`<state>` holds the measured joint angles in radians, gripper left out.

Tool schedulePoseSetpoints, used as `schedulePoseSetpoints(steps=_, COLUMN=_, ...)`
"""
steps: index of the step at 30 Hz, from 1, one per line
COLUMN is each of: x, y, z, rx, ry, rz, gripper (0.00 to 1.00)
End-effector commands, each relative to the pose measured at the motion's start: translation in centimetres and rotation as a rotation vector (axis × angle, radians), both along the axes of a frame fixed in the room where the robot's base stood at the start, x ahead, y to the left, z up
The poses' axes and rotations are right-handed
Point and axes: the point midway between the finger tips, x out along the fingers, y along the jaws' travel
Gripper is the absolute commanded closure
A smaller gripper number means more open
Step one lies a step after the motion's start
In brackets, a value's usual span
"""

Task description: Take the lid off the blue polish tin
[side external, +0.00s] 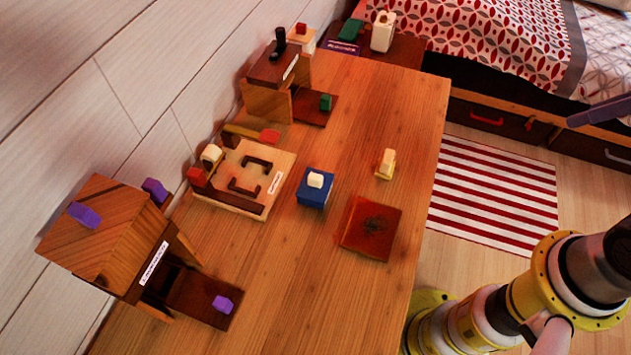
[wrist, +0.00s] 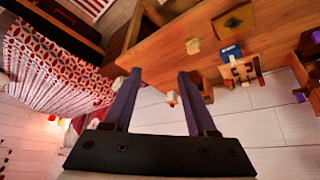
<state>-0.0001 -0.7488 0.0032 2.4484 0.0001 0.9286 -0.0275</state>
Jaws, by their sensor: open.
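The blue polish tin (side external: 313,195) is a small square blue box on the wooden table, right of the tray with dark brackets. A cream knob (side external: 316,180) sits on its top; the seam between lid and tin is too small to make out. The tin also shows small and far off in the wrist view (wrist: 231,53). My gripper (wrist: 159,76) is open, with nothing between its two purple fingers, well away from the tin. In the side view, a purple bar at the right edge over the bed appears to be one finger.
A dark red-brown square mat (side external: 371,228) lies nearer the front edge, and a cream block on a yellow base (side external: 386,164) stands behind it. A bracketed tray (side external: 232,201), a wooden house (side external: 103,233) and a dark-roofed box (side external: 272,67) line the wall side.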

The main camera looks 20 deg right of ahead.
Motion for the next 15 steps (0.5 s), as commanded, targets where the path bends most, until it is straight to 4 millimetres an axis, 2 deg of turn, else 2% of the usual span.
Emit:
schedulePoseSetpoints(steps=3, x=2.4, y=0.3, z=2.8, rx=-0.011, ry=-0.011, rz=0.033, gripper=0.43)
schedulePoseSetpoints(steps=7, x=6.7, y=1.7, z=5.4, rx=-0.024, ry=0.018, rz=0.111, gripper=0.43)
schedulePoseSetpoints(steps=11, x=11.4, y=4.1, z=6.6, rx=-0.036, ry=0.066, rz=0.203, gripper=0.43)
schedulePoseSetpoints(steps=15, x=16.5, y=7.9, z=6.2, rx=-0.053, ry=0.127, rz=0.311, gripper=0.43)
